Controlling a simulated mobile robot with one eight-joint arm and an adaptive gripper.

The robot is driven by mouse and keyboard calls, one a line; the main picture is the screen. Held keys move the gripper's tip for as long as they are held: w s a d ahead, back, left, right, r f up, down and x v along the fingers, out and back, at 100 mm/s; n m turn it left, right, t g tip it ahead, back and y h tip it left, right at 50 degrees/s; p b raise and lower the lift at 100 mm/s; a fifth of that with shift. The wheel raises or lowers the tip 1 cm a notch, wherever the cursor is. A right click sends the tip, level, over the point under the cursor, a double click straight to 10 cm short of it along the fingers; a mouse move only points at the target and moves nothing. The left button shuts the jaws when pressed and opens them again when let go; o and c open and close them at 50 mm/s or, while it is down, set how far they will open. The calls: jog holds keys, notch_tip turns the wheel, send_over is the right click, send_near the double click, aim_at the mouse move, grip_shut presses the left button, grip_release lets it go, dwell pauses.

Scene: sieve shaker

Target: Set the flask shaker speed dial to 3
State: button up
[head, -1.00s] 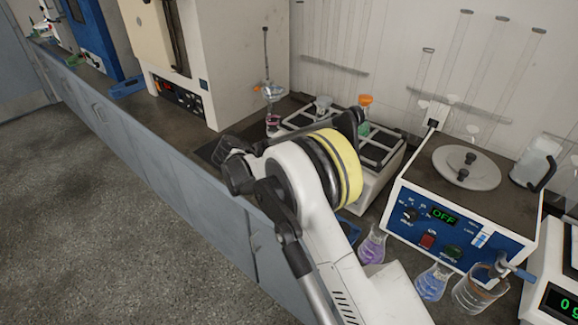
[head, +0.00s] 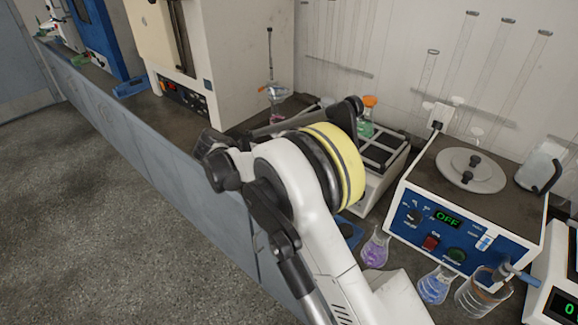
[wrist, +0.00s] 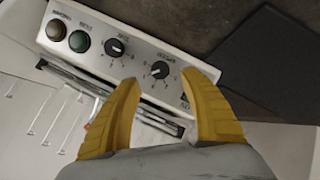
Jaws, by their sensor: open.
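The flask shaker (head: 377,188) is a white box with a black rack top, partly behind my arm in the head view. In the wrist view its white front panel (wrist: 136,62) appears tilted and carries two black dials: a left dial (wrist: 116,47) and a right dial (wrist: 160,69). The labels are too small to read, so I cannot tell which dial is speed or where either points. My gripper (wrist: 160,78) is open, with its yellow fingers spread on either side of the right dial in the picture. Contact is not visible. The gripper is hidden in the head view.
Right of the shaker stands a blue-fronted device (head: 450,236) reading OFF. A purple flask (head: 375,248), a blue flask (head: 435,286) and a beaker (head: 482,292) stand close before it.

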jog(key=v, duration=0.5)
jog(key=s+d+r+y, duration=0.1)
jog(key=s+d+r, duration=0.25)
jog(key=d, duration=0.25)
jog(key=s+d+r+n+g+y, duration=0.1)
jog(key=s+d+r+y, duration=0.15)
jog(key=d+r, duration=0.35)
jog(key=s+d+r+y, duration=0.1)
jog(key=s+d+r, duration=0.25)
jog(key=d, duration=0.35)
jog(key=s+d+f+y, duration=0.1)
jog(key=s+d, duration=0.4)
jog(key=s, duration=0.6)
jog(key=s+d+f+t+y, duration=0.1)
jog(key=s+d, duration=0.4)
jog(key=s, duration=0.7)
jog(key=shift+s+f+n+t+y, duration=0.15)
jog(key=shift+f+n+t+y, duration=0.2)
jog(key=shift+y, duration=0.5)
